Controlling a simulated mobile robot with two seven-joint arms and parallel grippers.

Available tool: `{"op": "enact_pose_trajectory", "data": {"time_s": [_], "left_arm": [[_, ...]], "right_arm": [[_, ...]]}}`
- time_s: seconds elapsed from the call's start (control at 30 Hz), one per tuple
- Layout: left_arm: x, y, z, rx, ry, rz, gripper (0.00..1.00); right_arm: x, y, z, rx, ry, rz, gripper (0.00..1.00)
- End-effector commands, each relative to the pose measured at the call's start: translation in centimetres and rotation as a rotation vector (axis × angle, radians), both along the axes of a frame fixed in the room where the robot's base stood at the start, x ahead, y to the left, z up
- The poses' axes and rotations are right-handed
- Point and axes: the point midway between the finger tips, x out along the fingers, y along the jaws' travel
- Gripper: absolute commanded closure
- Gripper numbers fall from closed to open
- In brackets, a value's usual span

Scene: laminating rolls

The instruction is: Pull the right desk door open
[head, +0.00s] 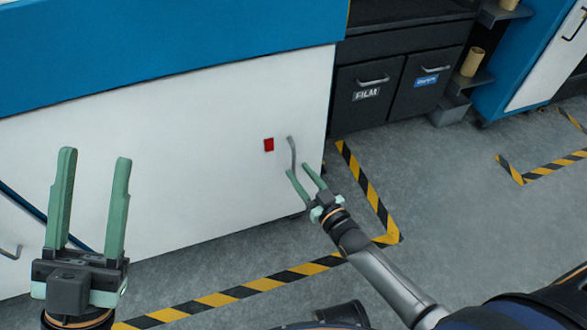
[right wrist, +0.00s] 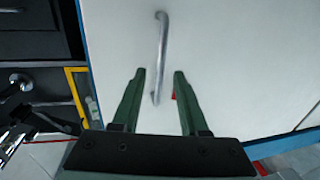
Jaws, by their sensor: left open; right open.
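A large white door panel (head: 200,150) under a blue band fills the left of the head view and looks shut. A grey vertical bar handle (head: 291,150) is near its right edge, beside a small red label (head: 269,145). My right gripper (head: 299,169) is open at this handle. In the right wrist view the handle's lower end (right wrist: 157,90) shows between the two green fingers (right wrist: 160,74). I cannot tell whether the fingers touch it. My left gripper (head: 96,156) is open and empty, pointing up in front of the white panel.
A dark cabinet with a FILM door (head: 366,94) and a blue-labelled door (head: 426,82) stands behind, right of the panel. Yellow-black floor tape (head: 300,270) runs around the white unit. Grey floor (head: 450,180) to the right is clear.

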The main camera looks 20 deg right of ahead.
Motion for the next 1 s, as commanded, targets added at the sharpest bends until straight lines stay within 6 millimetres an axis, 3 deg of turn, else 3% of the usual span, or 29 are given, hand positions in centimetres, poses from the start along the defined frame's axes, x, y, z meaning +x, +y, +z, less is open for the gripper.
{"op": "enact_pose_trajectory", "data": {"time_s": [0.2, 0.6, 1.0], "left_arm": [[0.1, -0.2, -1.7, 0.010, 0.006, 0.005, 0.50], [0.1, -0.2, -1.8, 0.015, 0.006, 0.007, 0.50], [0.1, -0.2, -1.8, 0.014, 0.007, 0.005, 0.50]], "right_arm": [[2.9, 0.7, -0.2, 0.000, 0.000, 0.000, 0.57], [3.7, 0.9, 0.0, 0.000, 0.002, 0.000, 0.57], [3.6, 0.9, 0.0, 0.000, 0.002, 0.000, 1.00]]}}
